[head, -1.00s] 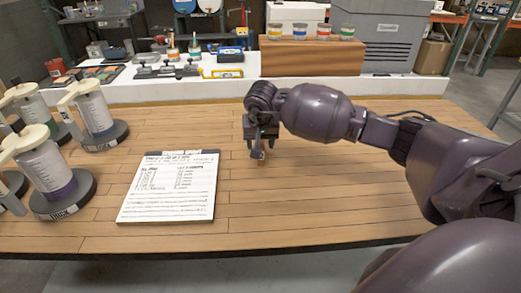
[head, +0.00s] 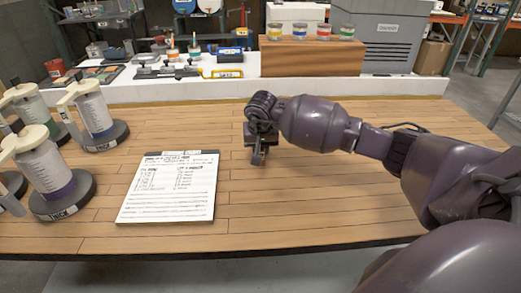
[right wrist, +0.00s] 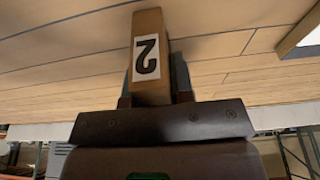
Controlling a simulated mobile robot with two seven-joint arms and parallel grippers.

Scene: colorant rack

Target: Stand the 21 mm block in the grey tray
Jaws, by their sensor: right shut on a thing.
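My right gripper (head: 258,150) is above the wooden table, just right of the clipboard. In the right wrist view my right gripper (right wrist: 160,98) is shut on a brown block (right wrist: 148,24) with a white label. The label reads "2" as far as I can see; the rest of the block is hidden behind the gripper. In the head view the block is too small to tell apart from the fingers. I cannot clearly make out a grey tray. My left gripper is not in view.
A clipboard with a printed sheet (head: 168,188) lies on the table (head: 330,200). Several bottles on dark round bases, one of them a purple-bottomed bottle (head: 50,170), stand at the left. A wooden riser (head: 310,57) and tools are at the back. The table's right half is clear.

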